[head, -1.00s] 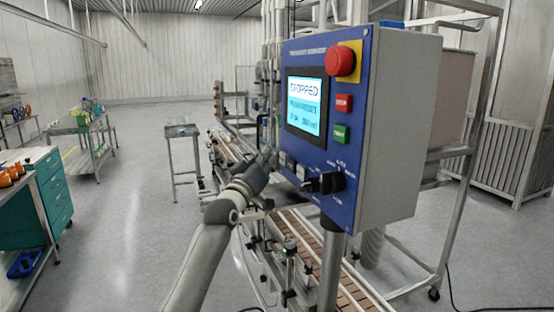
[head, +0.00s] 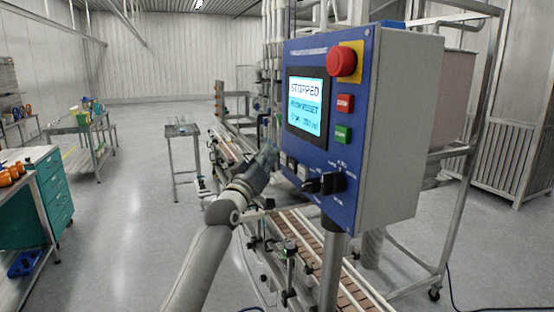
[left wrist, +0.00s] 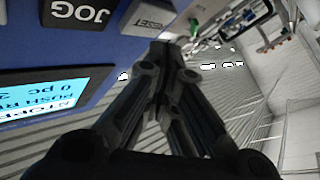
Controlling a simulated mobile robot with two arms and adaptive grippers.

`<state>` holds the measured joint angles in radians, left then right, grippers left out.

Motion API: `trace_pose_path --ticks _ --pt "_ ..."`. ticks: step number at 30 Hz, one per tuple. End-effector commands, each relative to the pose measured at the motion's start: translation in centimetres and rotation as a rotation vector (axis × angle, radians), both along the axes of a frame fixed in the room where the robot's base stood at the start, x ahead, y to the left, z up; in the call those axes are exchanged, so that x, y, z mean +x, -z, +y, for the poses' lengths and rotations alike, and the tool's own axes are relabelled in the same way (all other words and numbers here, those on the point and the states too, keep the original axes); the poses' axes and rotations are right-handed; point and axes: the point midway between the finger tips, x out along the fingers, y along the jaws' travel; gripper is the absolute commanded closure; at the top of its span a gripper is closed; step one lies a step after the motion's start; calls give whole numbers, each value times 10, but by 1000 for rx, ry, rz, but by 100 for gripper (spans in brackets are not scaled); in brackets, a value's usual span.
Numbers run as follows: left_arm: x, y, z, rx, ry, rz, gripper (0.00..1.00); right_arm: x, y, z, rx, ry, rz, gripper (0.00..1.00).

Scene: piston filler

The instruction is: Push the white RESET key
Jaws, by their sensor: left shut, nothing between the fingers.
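The white RESET key (left wrist: 148,18) shows at the top of the left wrist view, beside the dark JOG key (left wrist: 78,12). In the head view a small pale key (head: 283,158) sits at the lower left of the blue panel. My left gripper (head: 271,150) is shut and empty, close to the panel's left edge by the keys. In the left wrist view its fingertips (left wrist: 162,46) appear just below the RESET key. I cannot tell whether they touch it. The display (head: 306,103) reads STOPPED and PUSH RESET. My right gripper is out of view.
A red emergency button (head: 341,62), a red key (head: 345,103), a green key (head: 343,134) and black rotary switches (head: 332,182) are also on the panel. A conveyor (head: 305,236) runs below. Open floor (head: 130,215) lies to the left.

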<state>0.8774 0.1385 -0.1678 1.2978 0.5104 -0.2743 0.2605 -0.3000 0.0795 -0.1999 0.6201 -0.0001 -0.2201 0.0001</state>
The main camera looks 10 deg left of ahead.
Motion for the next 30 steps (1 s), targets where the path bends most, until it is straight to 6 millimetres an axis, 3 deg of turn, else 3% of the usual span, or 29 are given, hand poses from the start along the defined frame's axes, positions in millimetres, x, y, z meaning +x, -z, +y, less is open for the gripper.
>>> trace_pose_path --ticks 1,8,21,30 --pt "0 2 -11 -5 18 3 100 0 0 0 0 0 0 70" --pt "-1 5 -9 -4 17 11 100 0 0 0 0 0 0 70" --pt "-23 8 29 2 9 14 100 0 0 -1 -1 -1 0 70" --pt "-28 6 36 1 9 11 100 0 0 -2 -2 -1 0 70"
